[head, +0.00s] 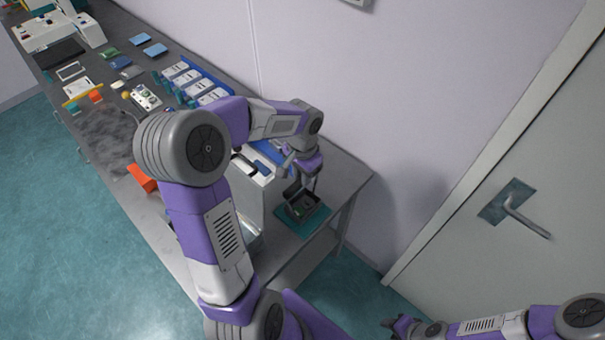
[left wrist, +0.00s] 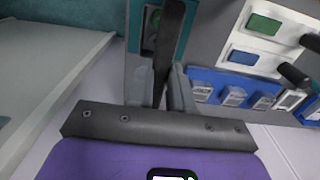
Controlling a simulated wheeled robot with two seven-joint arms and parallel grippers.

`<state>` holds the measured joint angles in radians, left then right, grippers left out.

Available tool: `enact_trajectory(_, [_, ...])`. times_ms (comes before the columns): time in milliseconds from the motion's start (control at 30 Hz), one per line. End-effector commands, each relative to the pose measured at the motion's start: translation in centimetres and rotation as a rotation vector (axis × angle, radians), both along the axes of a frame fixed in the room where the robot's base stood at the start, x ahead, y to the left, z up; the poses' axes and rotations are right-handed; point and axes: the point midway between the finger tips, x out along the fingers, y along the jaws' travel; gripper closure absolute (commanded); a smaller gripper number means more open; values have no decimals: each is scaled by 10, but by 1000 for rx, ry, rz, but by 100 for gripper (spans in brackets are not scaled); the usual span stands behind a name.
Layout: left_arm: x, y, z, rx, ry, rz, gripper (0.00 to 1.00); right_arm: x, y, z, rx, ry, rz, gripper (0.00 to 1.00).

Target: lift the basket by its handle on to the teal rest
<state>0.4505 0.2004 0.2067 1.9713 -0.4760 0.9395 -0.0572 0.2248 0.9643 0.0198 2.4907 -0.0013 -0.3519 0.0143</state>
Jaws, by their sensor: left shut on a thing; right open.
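The dark basket (head: 314,219) is at the near right end of the grey bench, over the teal rest (head: 289,222). Something green shows inside it. My left gripper (head: 299,178) is above the basket, shut on its upright handle. In the left wrist view the two fingers (left wrist: 166,92) clasp the dark handle (left wrist: 172,45), with the basket and teal rest partly hidden beyond. I cannot tell whether the basket touches the rest or hangs just above it. My right gripper (head: 404,326) is open and empty, low in the head view, away from the bench.
A blue rack with white containers (head: 190,82) runs along the wall side; blue racking (left wrist: 240,90) also shows in the left wrist view. An orange block (head: 142,177) lies at the bench's front edge. My left arm hides part of the bench. A door (head: 520,170) stands right.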

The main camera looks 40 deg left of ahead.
Motion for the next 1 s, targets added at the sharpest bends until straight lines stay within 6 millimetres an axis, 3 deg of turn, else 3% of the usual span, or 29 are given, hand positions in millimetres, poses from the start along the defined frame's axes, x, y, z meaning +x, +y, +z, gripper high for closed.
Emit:
enact_trajectory(867, [0, 0, -10, 0, -1, -1, 100, 0, 0, -8, 0, 0, 0, 57])
enact_trajectory(900, [0, 0, -10, 0, -1, -1, 73, 0, 0, -8, 0, 0, 0, 57])
enact_trajectory(1000, [0, 0, -10, 0, -1, 0, 58, 0, 0, -8, 0, 0, 0, 57])
